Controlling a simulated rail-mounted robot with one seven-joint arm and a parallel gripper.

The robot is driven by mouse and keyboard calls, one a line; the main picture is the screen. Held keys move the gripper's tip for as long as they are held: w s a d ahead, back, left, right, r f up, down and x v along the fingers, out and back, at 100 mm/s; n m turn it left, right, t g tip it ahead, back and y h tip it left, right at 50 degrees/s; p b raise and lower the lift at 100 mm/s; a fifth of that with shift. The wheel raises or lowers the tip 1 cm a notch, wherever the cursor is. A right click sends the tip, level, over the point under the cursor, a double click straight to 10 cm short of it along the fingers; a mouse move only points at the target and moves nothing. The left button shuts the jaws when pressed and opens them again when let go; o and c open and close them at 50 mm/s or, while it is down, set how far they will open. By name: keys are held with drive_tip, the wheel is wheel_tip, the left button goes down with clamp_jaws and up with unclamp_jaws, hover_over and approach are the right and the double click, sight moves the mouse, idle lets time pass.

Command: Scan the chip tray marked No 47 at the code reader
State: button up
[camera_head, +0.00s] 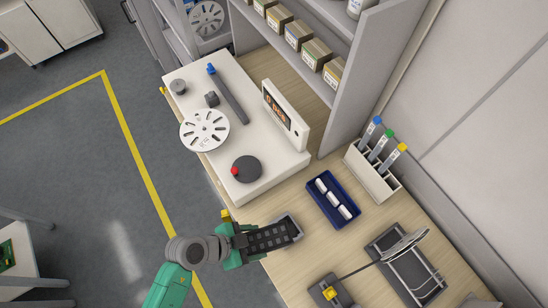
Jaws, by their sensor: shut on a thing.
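My gripper (240,243) is at the front edge of the wooden bench, at the lower middle of the head view. The tray reaches right over the bench edge. No number can be read on the tray. I cannot tell for sure which device is the code reader.
Behind stands a white machine (262,192) with a reel (204,130) and lit display (278,107). Right of the tray are a blue bin (322,211) of white cylinders, a tube rack (370,178), a grey frame (390,262) and a stalked device (323,294). Floor is open at left.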

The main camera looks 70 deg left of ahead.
sight(271, 233)
drive_tip(key=shift+w+a+f, duration=0.2)
drive_tip(key=shift+w+a, duration=0.05)
drive_tip(key=shift+w, duration=0.05)
drive_tip(key=w+a+f+b, duration=0.2)
drive_tip(key=w+f+b, duration=0.1)
drive_tip(key=w, duration=0.8)
drive_tip(key=shift+a+f+b, duration=0.15)
drive_tip(key=shift+f+b, duration=0.15)
drive_tip(key=shift+b, duration=0.2)
drive_tip(key=shift+w, duration=0.1)
drive_tip(key=s+r+p, duration=0.1)
drive_tip(key=s, duration=0.1)
drive_tip(key=s+d+r+p, duration=0.1)
drive_tip(key=s, duration=0.1)
drive_tip(key=s+r+p, duration=0.2)
drive_tip(key=s, duration=0.1)
drive_tip(key=shift+s+d, duration=0.1)
drive_tip(key=shift+d, duration=0.15)
drive_tip(key=shift+s, duration=0.35)
